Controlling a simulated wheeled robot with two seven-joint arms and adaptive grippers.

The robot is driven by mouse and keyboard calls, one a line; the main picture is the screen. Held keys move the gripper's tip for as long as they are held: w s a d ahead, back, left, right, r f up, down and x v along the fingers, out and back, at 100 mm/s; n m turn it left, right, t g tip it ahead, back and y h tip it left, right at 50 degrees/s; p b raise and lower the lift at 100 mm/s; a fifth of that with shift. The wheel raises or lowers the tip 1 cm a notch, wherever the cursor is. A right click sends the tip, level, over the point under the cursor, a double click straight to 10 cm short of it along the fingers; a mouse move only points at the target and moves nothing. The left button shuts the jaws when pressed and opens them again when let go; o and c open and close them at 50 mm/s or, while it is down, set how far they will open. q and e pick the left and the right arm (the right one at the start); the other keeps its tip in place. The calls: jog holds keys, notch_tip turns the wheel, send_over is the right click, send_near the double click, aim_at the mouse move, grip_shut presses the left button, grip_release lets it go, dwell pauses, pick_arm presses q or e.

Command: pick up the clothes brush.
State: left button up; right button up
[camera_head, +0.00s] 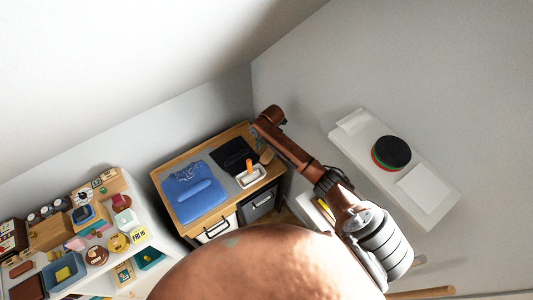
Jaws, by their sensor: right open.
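A small brown oval object (266,156), which looks like the clothes brush, lies at the right end of the wooden-topped cabinet (160,178). It is small, so its details are unclear. My left gripper is not in view.
A blue cloth (194,190), a black cloth (233,154) and a white tray (251,176) with an orange item share the cabinet top. A cluttered shelf (155,225) stands at left. A white bench (436,181) with a round black item (393,151) stands at right.

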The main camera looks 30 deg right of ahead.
aim_at(267, 155)
jog(key=shift+f, duration=0.95)
jog(key=f, duration=0.1)
jog(key=f+b, duration=0.1)
jog(key=f, duration=0.1)
jog(key=shift+w+d+f, duration=0.1)
jog(key=shift+w+f, duration=0.1)
jog(key=shift+f, duration=0.35)
jog(key=c, duration=0.8)
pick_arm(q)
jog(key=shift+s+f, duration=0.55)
pick_arm(e)
jog(key=c, duration=0.6)
